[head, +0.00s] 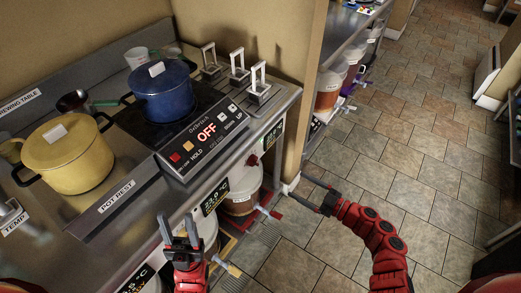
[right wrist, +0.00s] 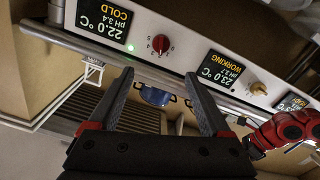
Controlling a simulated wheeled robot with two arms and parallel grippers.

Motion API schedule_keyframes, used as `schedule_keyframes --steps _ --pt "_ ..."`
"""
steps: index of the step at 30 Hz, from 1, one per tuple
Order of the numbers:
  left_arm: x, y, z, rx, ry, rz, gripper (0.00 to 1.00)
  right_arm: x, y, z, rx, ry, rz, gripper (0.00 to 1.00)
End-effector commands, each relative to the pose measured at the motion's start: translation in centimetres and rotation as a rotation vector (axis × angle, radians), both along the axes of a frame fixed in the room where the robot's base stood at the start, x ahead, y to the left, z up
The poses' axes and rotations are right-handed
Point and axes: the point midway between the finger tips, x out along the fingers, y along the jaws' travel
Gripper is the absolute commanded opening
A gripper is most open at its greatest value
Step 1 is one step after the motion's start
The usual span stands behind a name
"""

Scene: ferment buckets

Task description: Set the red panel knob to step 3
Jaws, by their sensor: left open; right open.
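The red panel knob (right wrist: 161,43) sits on the white panel strip in the right wrist view, which shows the strip upside down. Small numbers ring it; its pointer is too small to read. It is a small red spot (head: 253,160) under the counter edge in the head view. My right gripper (head: 300,189) is open and empty, out over the floor to the right of the knob. Its fingers (right wrist: 157,76) point toward the panel, apart from the knob. My left gripper (head: 179,229) is open and empty in front of the counter, left of the knob.
A "COLD" display (right wrist: 103,22) and a "WORKING" display (right wrist: 222,72) flank the knob. A tan knob (right wrist: 258,88) is further along. A white bucket (head: 243,187) with a red tap stands below the counter. A blue pot (head: 165,95) and a yellow pot (head: 68,160) stand above.

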Motion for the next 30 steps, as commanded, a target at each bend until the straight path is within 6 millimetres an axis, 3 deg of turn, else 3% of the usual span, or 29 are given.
schedule_keyframes --steps 5,21,30 --pt "0.0 0.0 0.4 0.0 0.0 0.0 0.5 1.5 2.2 0.3 0.004 -0.004 0.003 0.82" --pt "0.0 0.0 0.8 0.0 0.0 0.0 0.5 8.7 12.0 0.3 0.005 -0.006 0.002 0.82" --pt "0.0 0.0 0.6 0.0 0.0 0.0 0.5 10.0 13.9 0.1 0.002 -0.004 0.002 0.82"
